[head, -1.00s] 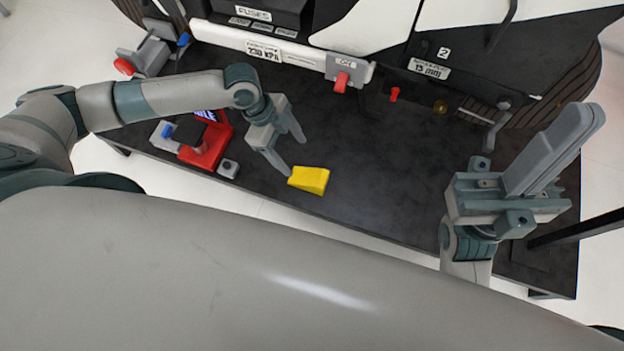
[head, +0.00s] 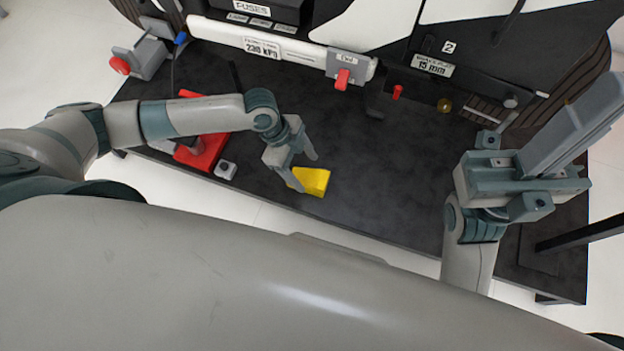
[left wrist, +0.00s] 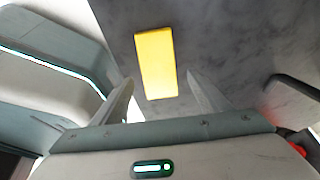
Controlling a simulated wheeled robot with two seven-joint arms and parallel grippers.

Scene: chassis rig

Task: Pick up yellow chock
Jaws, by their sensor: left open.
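The yellow chock (head: 314,181) lies on the dark table top near its front edge. My left gripper (head: 307,172) is open beside it, with the lower finger overlapping the chock's left end in the head view. In the left wrist view the yellow chock (left wrist: 156,60) shows between the two open fingertips of the left gripper (left wrist: 159,79), with a gap on either side. Whether the fingertips are level with the chock is hard to tell. My right gripper (head: 570,125) is at the right, away from the chock, its fingers together and empty.
The chassis with a white bar (head: 225,38) and a red lever (head: 342,79) stands along the back. The table middle (head: 390,160) is clear.

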